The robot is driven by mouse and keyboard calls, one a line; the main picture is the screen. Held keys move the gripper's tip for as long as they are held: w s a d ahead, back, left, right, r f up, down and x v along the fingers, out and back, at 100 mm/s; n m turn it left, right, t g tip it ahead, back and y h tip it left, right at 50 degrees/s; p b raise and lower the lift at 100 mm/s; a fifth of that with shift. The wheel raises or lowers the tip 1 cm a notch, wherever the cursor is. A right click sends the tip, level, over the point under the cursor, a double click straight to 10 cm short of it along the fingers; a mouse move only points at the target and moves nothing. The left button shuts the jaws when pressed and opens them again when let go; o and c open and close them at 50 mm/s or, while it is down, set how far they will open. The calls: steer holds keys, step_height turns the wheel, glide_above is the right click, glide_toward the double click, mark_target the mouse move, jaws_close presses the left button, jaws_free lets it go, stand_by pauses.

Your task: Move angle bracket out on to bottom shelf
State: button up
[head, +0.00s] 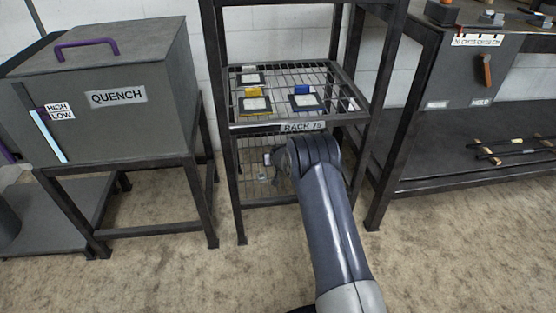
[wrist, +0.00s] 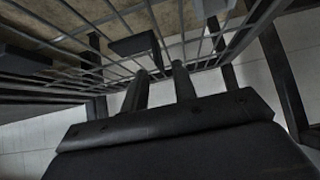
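I cannot pick out the angle bracket for sure in either view. The rack labelled "RACK 75" (head: 303,127) has a wire shelf (head: 290,80) and a lower level beneath it, partly hidden by my arm. A small greyish shape shows on the lower level beside my arm, too small to identify. The fingers point toward a wire grid (wrist: 80,45), which shows from below. Dark flat pieces (wrist: 133,44) rest on the grid. My gripper is largely hidden in the head view.
Several pads with coloured tabs (head: 254,104) lie on the wire shelf. A grey box labelled "QUENCH" (head: 120,120) stands on a frame at left. A dark workbench (head: 465,145) with rods on its lower shelf stands at right.

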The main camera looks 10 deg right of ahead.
steer(key=v, duration=1.1)
steer(key=shift+s, duration=0.15)
steer(key=shift+r, duration=0.1)
steer(key=x, duration=1.2)
stand_by(0.5)
